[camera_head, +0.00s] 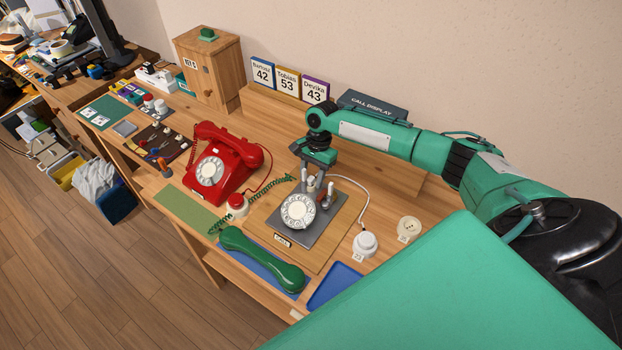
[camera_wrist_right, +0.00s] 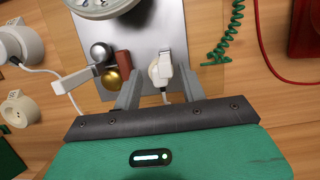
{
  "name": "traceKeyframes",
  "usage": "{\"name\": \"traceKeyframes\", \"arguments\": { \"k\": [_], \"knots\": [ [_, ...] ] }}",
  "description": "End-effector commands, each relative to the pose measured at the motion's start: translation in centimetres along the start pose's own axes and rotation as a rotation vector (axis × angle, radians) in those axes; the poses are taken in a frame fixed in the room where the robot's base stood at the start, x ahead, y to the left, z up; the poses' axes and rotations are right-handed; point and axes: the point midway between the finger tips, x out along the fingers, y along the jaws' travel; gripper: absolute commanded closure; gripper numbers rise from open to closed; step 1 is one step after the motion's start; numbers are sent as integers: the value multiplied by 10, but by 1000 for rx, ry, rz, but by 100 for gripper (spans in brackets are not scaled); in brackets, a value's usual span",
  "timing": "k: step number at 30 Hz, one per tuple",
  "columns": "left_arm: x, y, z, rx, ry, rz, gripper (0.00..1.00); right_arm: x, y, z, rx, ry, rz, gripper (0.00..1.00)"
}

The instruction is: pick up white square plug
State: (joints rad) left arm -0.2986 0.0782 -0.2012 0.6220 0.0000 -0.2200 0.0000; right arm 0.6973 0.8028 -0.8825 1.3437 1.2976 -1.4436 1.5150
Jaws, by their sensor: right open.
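The white plug (camera_wrist_right: 161,70) stands on a grey metal plate (camera_wrist_right: 160,28) in the right wrist view, with a white cord trailing from it. Its lower part is partly covered by a light cap-like piece, so its exact shape is unclear. My right gripper (camera_wrist_right: 161,80) is open, with one finger on each side of the plug; I cannot tell whether either touches it. In the head view my right gripper (camera_head: 317,168) hangs over the back of the plate, just behind the white dial (camera_head: 298,211). The plug is small there (camera_head: 311,184). My left gripper is not in view.
Beside the plug are a silver ball (camera_wrist_right: 100,52), a gold ball (camera_wrist_right: 112,80) and a red-brown block (camera_wrist_right: 123,63). A red phone (camera_head: 222,163), green handset (camera_head: 262,260), white round socket (camera_head: 364,243) and beige socket (camera_head: 409,228) surround the plate. The call display (camera_head: 372,103) stands behind.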

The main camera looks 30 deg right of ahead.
Motion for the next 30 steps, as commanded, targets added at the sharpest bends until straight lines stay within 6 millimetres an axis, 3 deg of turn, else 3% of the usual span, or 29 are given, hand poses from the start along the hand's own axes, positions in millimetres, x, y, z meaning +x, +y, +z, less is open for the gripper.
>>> {"name": "traceKeyframes", "arguments": {
  "k": [6, 12, 30],
  "knots": [
    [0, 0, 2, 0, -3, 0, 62, 1, 0, 0, 0, 0, 0, 60],
    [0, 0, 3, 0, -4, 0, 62, 0, 0, 0, 0, 0, 0, 99],
    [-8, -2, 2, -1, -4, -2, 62, -6, 1, 0, 0, 1, 0, 100]
  ]
}}
